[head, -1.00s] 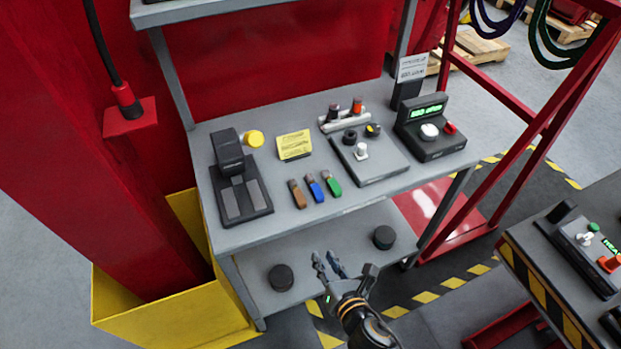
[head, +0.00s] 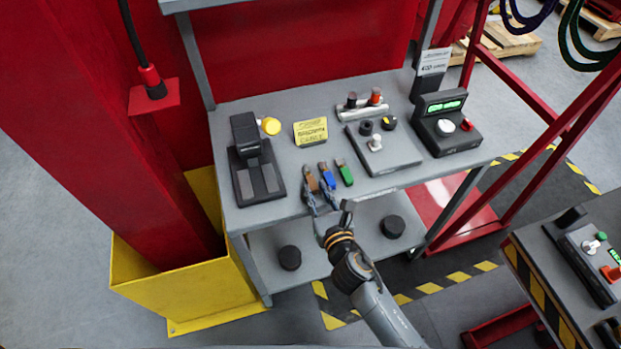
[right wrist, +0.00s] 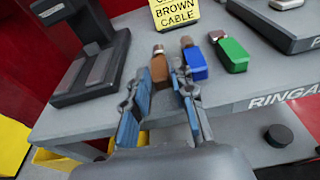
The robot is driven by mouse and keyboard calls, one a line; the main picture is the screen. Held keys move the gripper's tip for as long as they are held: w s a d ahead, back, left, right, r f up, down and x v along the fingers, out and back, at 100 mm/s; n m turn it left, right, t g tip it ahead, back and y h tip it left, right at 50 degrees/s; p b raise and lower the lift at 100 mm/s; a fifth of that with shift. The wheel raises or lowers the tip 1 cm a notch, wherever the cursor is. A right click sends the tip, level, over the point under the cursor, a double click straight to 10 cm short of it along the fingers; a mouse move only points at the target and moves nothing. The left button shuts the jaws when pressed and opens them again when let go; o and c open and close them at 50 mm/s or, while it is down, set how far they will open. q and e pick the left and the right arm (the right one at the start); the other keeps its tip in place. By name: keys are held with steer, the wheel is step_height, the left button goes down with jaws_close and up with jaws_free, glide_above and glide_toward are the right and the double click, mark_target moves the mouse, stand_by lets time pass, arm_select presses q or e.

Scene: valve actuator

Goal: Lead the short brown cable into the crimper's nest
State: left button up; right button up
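The short brown cable (head: 312,182) lies on the grey bench near its front edge, left of a blue one and a green one. In the right wrist view the brown cable (right wrist: 159,68) shows just ahead of and between my fingers, with no finger clearly closed on it. My right gripper (head: 321,202) is open and empty at the bench's front edge; its spread fingers also show in the right wrist view (right wrist: 163,90). The black crimper (head: 257,180) stands at the bench's left end, with its upright head at the back. Its nest cannot be made out clearly. My left gripper is out of view.
The blue cable (head: 327,177) and green cable (head: 344,173) lie close right of the brown one. A yellow note (head: 310,131) reads "BROWN CABLE" in part. A grey panel (head: 384,150) and a display unit (head: 446,124) stand to the right. Bench surface between crimper and cables is clear.

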mark_target(312, 184)
steer(key=x, duration=0.4)
steer(key=shift+w+a, duration=0.1)
jaws_close()
